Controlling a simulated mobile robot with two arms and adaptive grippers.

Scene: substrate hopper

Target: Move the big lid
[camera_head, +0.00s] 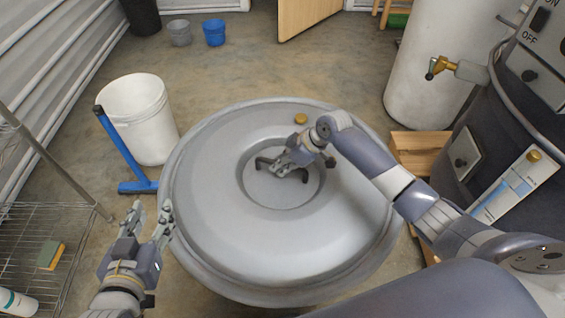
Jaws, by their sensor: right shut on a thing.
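The big lid (240,245) is a round grey disc with a raised ring and a recessed centre, in the middle of the head view. A dark handle (263,162) stands in the recess. My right gripper (283,170) reaches in from the right and is shut on the handle, hiding part of it. My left gripper (151,214) is open and empty at the lid's left edge; I cannot tell whether it touches the rim. What lies under the lid is hidden.
A white bucket (140,120) and a blue squeegee (122,150) stand left of the lid. A wire shelf (35,230) is at far left. A dark machine (500,130), white tank (425,70) and wooden block (420,145) crowd the right. Floor behind the lid is clear.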

